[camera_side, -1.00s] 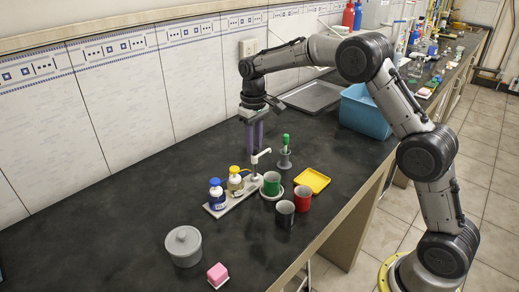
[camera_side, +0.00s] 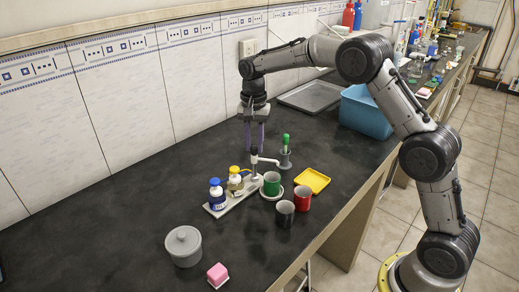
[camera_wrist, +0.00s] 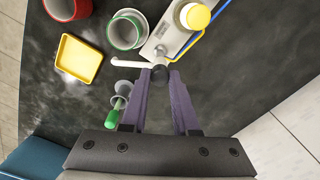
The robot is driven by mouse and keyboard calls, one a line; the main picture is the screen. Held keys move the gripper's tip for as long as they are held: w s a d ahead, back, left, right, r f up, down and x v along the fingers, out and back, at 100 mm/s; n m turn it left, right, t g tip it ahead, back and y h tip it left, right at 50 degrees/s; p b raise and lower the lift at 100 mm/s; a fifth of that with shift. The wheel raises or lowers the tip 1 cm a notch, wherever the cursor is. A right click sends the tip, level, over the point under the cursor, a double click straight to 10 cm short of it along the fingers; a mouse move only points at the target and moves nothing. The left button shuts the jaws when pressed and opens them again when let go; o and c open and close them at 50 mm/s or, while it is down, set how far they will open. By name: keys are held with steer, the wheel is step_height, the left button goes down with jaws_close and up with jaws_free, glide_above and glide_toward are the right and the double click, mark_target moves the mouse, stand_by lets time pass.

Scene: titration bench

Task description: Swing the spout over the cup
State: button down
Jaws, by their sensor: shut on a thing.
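The white spout (camera_side: 267,159) sits atop a post on a grey stand base (camera_side: 222,208). It also shows in the wrist view (camera_wrist: 130,62), with a dark knob (camera_wrist: 159,73) at its pivot. My gripper (camera_side: 254,149), with purple fingers, points down and is shut on the knob. The green cup (camera_side: 271,185) stands upright on a white saucer (camera_side: 264,196) beside the stand; its open mouth shows in the wrist view (camera_wrist: 124,33).
Blue-capped (camera_side: 217,195) and yellow-capped (camera_side: 235,183) bottles stand on the base. Red (camera_side: 302,199) and dark grey (camera_side: 285,216) cups, a yellow tray (camera_side: 312,180) and a green-handled tool in a grey holder (camera_side: 285,157) are nearby.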

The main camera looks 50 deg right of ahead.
steer(key=c, duration=1.2)
jaws_free()
steer(key=shift+c, duration=0.2)
jaws_close()
steer(key=m, duration=0.6)
steer(key=o, duration=1.2)
jaws_free()
steer(key=shift+c, duration=0.2)
